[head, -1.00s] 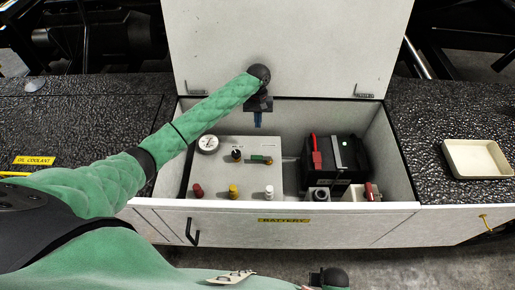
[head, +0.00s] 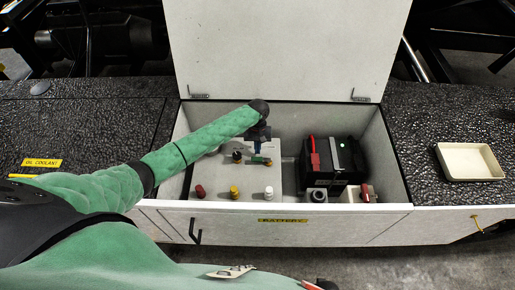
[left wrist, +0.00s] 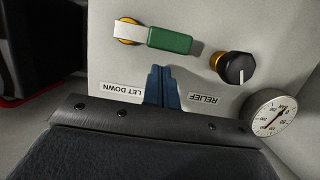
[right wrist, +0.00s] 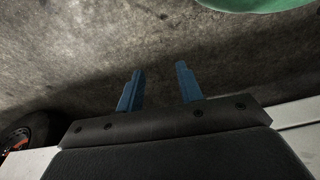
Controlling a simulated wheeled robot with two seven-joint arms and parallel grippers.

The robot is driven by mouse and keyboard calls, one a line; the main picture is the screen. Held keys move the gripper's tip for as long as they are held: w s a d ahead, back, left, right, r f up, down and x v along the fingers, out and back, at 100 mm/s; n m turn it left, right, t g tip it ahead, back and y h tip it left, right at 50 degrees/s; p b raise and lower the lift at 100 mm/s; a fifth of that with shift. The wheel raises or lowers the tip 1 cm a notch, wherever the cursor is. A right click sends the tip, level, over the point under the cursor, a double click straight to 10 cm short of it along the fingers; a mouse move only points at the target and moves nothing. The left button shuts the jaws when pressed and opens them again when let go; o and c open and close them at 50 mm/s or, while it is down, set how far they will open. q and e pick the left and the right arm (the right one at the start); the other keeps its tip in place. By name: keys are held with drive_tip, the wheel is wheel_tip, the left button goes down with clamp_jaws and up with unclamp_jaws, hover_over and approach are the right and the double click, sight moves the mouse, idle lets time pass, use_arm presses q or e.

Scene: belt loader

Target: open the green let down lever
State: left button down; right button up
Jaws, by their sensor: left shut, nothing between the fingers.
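The green let down lever (left wrist: 170,40) shows in the left wrist view, with a pale metal arm on a brass pivot, lying sideways above the LET DOWN label (left wrist: 122,90). It also shows in the head view (head: 261,161) on the grey panel in the open box. My left gripper (left wrist: 160,72) is shut and empty, its blue fingertips just short of the green handle. In the head view the left gripper (head: 257,148) is right behind the lever. My right gripper (right wrist: 158,78) is open and empty over the floor.
A black relief knob (left wrist: 235,68) and a gauge (left wrist: 270,115) sit beside the lever. Red, yellow and white knobs (head: 268,192) line the panel front. A black battery (head: 335,160) stands to the right. The raised lid (head: 290,50) is behind, and a tray (head: 470,162) is far right.

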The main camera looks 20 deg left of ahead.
use_arm(q)
drive_tip(key=shift+s+d, duration=0.15)
drive_tip(key=shift+s, duration=0.45)
use_arm(e)
drive_tip(key=shift+s+d+f, duration=0.15)
drive_tip(key=shift+f, duration=0.25)
drive_tip(key=shift+s+d+f, duration=0.15)
drive_tip(key=shift+f, duration=0.2)
use_arm(q)
drive_tip(key=shift+p, duration=0.3)
